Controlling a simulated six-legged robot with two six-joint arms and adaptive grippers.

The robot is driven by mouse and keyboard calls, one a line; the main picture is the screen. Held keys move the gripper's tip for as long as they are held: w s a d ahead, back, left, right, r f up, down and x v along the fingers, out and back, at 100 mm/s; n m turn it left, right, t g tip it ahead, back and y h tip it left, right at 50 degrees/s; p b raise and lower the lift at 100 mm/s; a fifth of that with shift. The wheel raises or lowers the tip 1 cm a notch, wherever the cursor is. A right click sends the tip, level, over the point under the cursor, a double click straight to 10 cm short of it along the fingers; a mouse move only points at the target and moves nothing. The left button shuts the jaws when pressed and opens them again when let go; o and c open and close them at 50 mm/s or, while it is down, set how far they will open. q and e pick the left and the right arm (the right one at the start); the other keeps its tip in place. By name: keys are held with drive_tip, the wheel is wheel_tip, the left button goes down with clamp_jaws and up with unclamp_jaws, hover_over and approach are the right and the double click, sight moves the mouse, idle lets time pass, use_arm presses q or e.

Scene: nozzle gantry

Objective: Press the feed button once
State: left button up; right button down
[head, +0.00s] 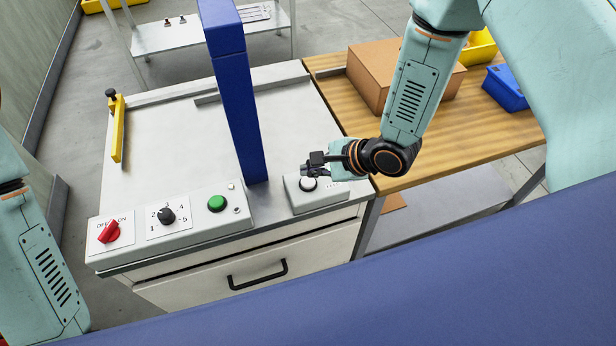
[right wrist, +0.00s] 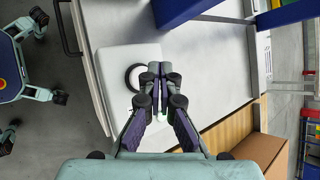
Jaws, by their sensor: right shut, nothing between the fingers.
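A round white button with a dark ring (head: 308,184) sits on a small grey box (head: 335,197) at the bench's front right; the lettering beside it is too small to read. In the right wrist view the dark ring (right wrist: 131,78) shows on the pale box (right wrist: 118,62), partly covered by my fingers. My right gripper (head: 308,168) is shut and empty, close to the button; its fingertips (right wrist: 160,68) overlap the ring's edge. I cannot tell whether they touch it. My left arm shows at the left edge, but its gripper is out of view.
A grey panel (head: 135,243) to the left holds a red switch (head: 109,232), a black numbered knob (head: 167,216) and a green button (head: 217,203). A blue post (head: 238,115) rises beside the button box. A cardboard box (head: 372,75) stands on the wooden table (head: 420,148) at right.

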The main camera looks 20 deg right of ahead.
sight(311, 182)
drive_tip(key=shift+r+p, duration=1.7)
drive_tip(key=shift+r, duration=0.45)
drive_tip(key=shift+f, duration=0.1)
